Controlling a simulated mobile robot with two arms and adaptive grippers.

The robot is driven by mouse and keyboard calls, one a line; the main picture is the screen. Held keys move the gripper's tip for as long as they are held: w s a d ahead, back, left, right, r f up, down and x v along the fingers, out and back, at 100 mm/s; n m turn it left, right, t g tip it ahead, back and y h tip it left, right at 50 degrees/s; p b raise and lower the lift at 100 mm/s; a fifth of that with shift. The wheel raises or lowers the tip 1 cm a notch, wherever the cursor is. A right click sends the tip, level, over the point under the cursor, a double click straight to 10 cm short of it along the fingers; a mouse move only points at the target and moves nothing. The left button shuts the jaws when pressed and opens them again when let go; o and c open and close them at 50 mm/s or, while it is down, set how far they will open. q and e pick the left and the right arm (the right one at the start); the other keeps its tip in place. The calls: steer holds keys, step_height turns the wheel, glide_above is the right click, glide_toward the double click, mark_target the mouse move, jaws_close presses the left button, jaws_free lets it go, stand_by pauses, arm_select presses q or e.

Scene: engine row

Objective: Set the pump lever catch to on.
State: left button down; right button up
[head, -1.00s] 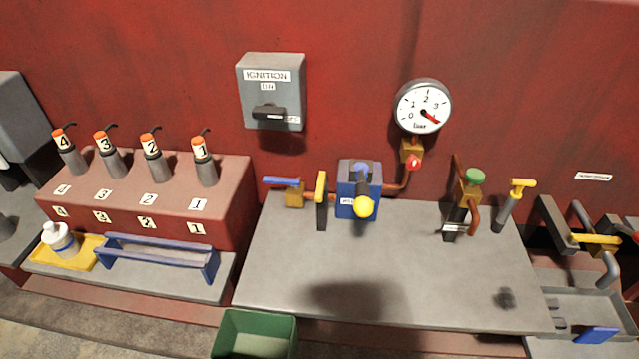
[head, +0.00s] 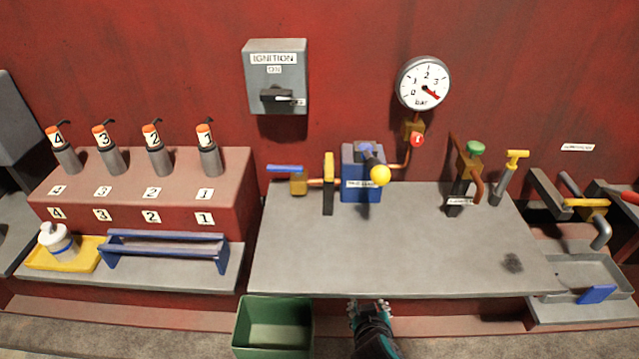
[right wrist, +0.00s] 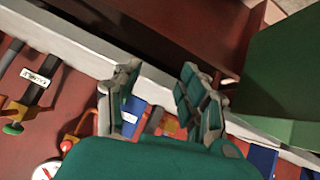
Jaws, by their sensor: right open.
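The pump is a blue block (head: 350,191) with a white label too small to read, at the back of the grey bench in the head view. My left gripper is not in view.
A green bin (head: 240,330) stands close left of my right gripper. A blue-handled valve (head: 285,169) and a yellow-topped black bar (head: 328,190) stand left of the pump. A pressure gauge (head: 423,84) hangs above right. The bench top (head: 400,250) is mostly clear.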

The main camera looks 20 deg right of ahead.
steer(key=w+a+r+m+t+h, duration=0.1)
steer(key=w+a+r+t, duration=0.1)
steer(key=w+r+t, duration=0.3)
steer(key=w+a+r+m, duration=0.1)
steer(key=w+a+r, duration=0.1)
steer(key=r, duration=0.5)
steer(key=t, duration=0.3)
glide_toward(329, 181)
steer(key=p+x, duration=0.4)
steer(key=x, duration=0.6)
steer(key=shift+w+d+p, duration=0.15)
steer(key=shift+w+p, duration=0.2)
steer(key=shift+w, duration=0.05)
steer(key=shift+w+d, duration=0.1)
steer(key=shift+w, duration=0.4)
jaws_close()
